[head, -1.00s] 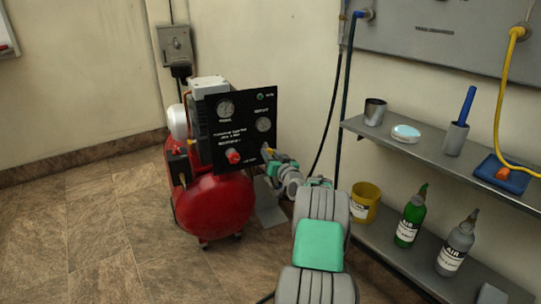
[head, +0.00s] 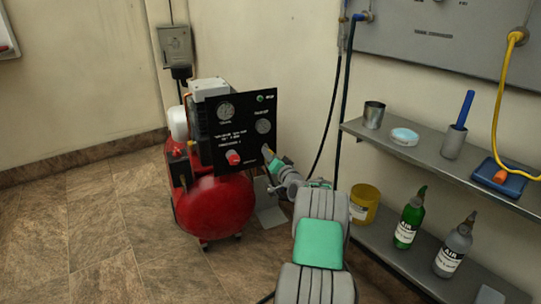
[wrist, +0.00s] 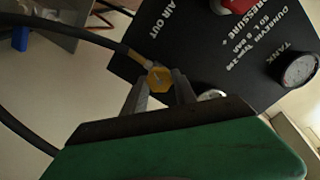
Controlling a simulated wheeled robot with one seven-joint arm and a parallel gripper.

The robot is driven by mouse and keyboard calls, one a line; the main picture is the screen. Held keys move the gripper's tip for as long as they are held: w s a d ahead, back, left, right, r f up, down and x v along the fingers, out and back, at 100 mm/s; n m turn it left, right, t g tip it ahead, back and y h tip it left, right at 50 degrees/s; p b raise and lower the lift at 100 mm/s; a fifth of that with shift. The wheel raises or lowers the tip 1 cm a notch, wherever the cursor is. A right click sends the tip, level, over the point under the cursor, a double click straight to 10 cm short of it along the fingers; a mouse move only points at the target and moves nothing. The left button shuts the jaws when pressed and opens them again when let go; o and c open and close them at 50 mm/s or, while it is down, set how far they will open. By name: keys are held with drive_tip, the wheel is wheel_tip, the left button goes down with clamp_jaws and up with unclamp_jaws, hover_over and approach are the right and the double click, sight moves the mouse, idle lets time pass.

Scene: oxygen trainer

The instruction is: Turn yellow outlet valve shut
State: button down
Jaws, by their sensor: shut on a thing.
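The yellow outlet valve (wrist: 159,79) is a small yellow knob at the edge of the black compressor panel, close to the "AIR OUT" label in the wrist view. A dark hose runs from it to the left. My gripper (wrist: 160,92) is shut on the valve, with one grey finger on each side of it. In the head view my gripper (head: 268,154) reaches the lower right edge of the black panel (head: 238,115). There the valve is mostly hidden by the gripper.
The red compressor tank (head: 214,205) stands on the tiled floor below the panel. A red knob (head: 233,158) sits on the panel front. At right, a shelf (head: 425,153) holds cups and a blue tray (head: 500,176). Bottles and a yellow tub (head: 364,203) stand lower. Floor at left is clear.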

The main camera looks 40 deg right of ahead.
drive_tip(key=shift+a+f+m+p, duration=0.15)
drive_tip(key=shift+m+p, duration=2.2)
drive_tip(key=shift+m, duration=5.3)
drive_tip(key=shift+f+m+p, duration=0.15)
drive_tip(key=shift+m+p, duration=2.2)
drive_tip(key=shift+m, duration=5.3)
drive_tip(key=c, duration=1)
unclamp_jaws()
